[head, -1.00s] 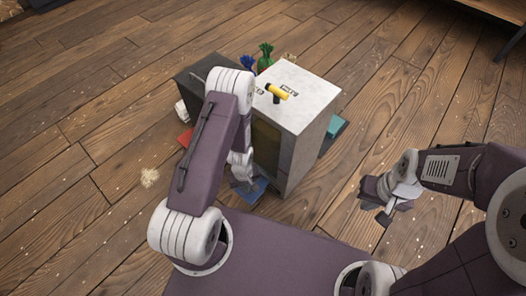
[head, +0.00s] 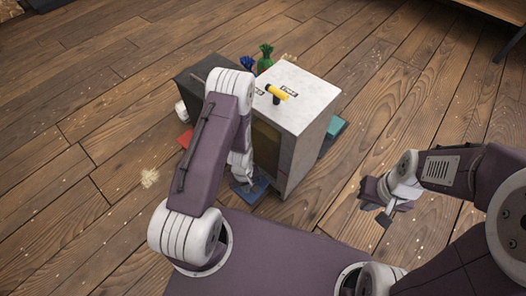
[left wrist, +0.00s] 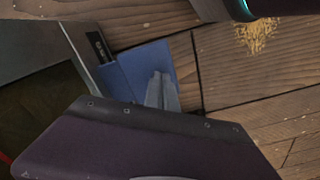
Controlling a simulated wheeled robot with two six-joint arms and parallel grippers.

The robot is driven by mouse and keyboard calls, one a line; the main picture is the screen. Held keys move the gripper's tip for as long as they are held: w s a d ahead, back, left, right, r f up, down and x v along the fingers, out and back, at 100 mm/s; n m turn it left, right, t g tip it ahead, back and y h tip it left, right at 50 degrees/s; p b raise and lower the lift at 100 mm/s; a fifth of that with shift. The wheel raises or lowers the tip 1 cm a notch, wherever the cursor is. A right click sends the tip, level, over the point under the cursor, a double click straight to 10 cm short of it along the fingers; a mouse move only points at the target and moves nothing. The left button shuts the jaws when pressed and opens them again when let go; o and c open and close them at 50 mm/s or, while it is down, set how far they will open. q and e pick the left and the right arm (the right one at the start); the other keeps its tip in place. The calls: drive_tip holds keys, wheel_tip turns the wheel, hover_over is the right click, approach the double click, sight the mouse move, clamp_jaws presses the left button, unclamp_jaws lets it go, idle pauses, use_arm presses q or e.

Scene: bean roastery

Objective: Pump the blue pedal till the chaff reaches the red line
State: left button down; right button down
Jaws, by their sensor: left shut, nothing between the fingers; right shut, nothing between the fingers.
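The blue pedal (head: 257,188) juts out at floor level from the front of a pale-topped cabinet (head: 306,95). It also shows as a flat blue plate in the left wrist view (left wrist: 130,72). My left gripper (head: 245,183) is shut and empty, its fingers pointing down over the pedal; the left wrist view shows the fingertips (left wrist: 160,78) over its plate. I cannot tell whether they touch it. A dim yellow-brown window (head: 266,143) is on the cabinet front, partly behind my left arm. My right gripper (head: 382,205) is shut and empty, right of the cabinet.
A red pedal (head: 185,140) lies left of the cabinet and a teal one (head: 333,130) right. A yellow-handled tool (head: 277,93) is on the cabinet top. Chaff (head: 149,178) lies on the otherwise open floor at left.

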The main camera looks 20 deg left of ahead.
use_arm(q)
drive_tip(key=shift+f, duration=0.15)
idle(0.5)
drive_tip(key=shift+f+b, duration=1.05)
drive_tip(key=shift+f, duration=0.35)
drive_tip(key=shift+s+f+b, duration=0.1)
drive_tip(key=shift+f+b, duration=0.5)
drive_tip(key=shift+f, duration=0.4)
wheel_tip(320, 180, up, 10)
drive_tip(key=p, duration=0.9)
drive_tip(key=shift+f, duration=0.35)
